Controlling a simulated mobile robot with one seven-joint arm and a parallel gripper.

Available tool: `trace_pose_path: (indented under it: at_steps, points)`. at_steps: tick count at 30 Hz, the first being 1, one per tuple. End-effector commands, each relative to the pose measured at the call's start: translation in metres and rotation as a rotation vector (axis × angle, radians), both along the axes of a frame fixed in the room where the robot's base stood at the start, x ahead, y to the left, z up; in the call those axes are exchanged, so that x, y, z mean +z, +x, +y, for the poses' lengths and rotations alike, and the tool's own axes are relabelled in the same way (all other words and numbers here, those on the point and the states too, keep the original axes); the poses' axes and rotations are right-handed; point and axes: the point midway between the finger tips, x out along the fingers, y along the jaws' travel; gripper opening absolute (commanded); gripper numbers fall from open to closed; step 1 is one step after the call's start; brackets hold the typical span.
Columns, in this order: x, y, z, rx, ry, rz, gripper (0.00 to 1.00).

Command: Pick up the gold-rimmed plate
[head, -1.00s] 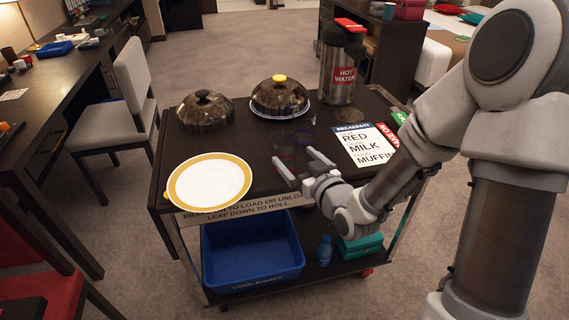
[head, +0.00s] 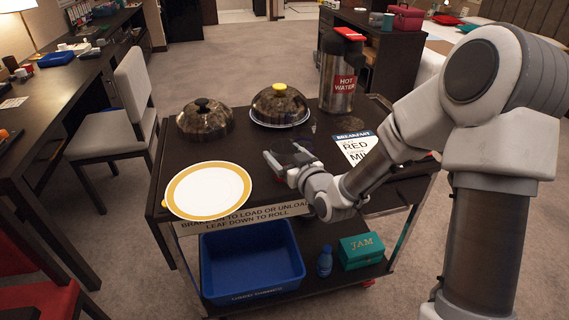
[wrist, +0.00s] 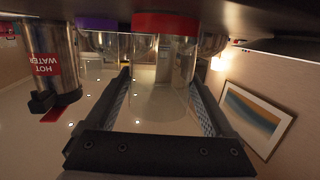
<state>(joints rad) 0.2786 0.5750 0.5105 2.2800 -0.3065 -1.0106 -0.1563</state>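The gold-rimmed plate (head: 208,190) is white with a wide gold band. It lies flat and empty at the front left corner of the dark cart top, close to the front edge. My gripper (head: 283,156) is to the right of the plate, apart from it, low over the front middle of the cart. Its two fingers are spread. The wrist view, upside down, shows my open gripper (wrist: 160,78) with a clear glass with a red base (wrist: 165,24) between or just beyond its fingers; I cannot tell which. The plate is not in the wrist view.
Two domed covers (head: 205,118) (head: 280,106) and a hot water urn (head: 339,75) stand along the cart's back. A purple-based glass (wrist: 98,25) is near the gripper. A menu card (head: 354,147) lies right. A blue bin (head: 251,262) sits below; a chair (head: 118,120) stands left.

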Motion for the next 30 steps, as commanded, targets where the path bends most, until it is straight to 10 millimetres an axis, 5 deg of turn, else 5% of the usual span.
trace_pose_path:
  at_steps: [2,10,20,29,30]
  points:
    - [0.000,0.000,0.000,0.000,0.000,0.000,0.68]
    - [0.000,0.000,0.000,0.000,0.000,0.000,0.19]
    - [0.005,0.000,0.000,0.000,0.000,-0.002,0.18]
    - [0.051,0.000,0.000,0.001,-0.003,-0.007,0.18]
    - [0.053,-0.003,-0.013,-0.005,-0.003,-0.004,0.18]
